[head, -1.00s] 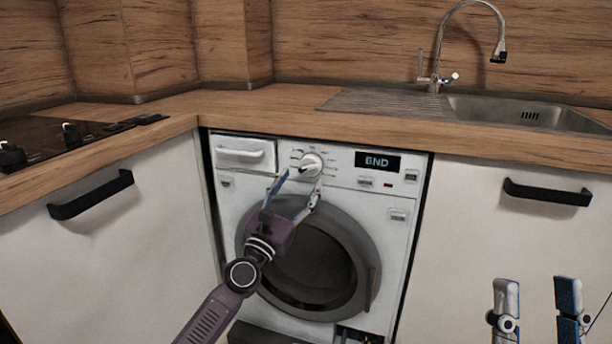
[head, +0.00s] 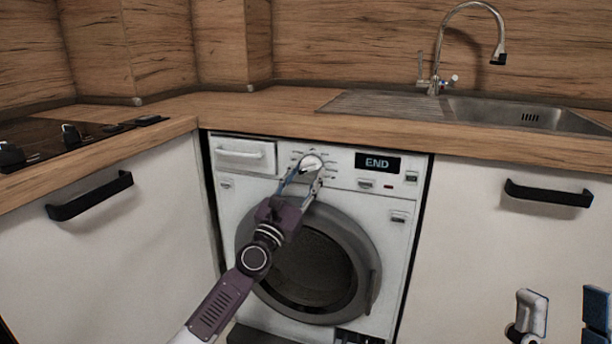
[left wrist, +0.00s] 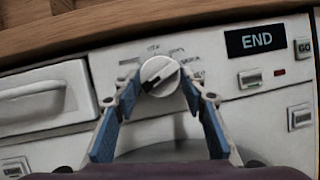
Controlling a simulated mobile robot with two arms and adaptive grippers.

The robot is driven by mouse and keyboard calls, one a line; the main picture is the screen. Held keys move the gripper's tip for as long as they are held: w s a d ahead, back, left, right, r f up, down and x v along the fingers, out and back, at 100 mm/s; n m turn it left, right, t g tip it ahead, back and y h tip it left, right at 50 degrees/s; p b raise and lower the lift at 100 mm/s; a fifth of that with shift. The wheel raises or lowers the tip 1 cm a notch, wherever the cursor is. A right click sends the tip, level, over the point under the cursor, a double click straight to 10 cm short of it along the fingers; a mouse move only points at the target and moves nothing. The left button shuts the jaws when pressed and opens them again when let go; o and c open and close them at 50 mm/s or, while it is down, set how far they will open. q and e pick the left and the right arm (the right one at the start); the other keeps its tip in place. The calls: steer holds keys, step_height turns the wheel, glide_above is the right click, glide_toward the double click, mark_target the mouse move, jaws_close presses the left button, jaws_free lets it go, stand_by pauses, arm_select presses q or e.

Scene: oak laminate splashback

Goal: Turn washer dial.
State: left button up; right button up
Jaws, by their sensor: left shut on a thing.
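The washer dial (head: 312,161) is a round white knob with a dark pointer line, on the white washer's top panel. It also shows in the left wrist view (left wrist: 160,76), between my finger ends, with its line slanting. My left gripper (head: 305,174) comes from below with its blue-padded fingers on either side of the dial, shut on it. The fingers cover part of the dial's lower sides in the head view. My right gripper (head: 565,308) is at the lower right, fingers wide apart and empty, away from the washer.
The washer's display (head: 377,163) reads END, right of the dial. A detergent drawer (head: 244,154) is left of it, and the round door (head: 312,262) is below, shut. The wooden counter (head: 270,118) edge runs just above. Cabinet handles (head: 547,192) stick out at both sides.

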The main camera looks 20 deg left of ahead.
arm_select(q)
steer(key=shift+c, duration=1.1)
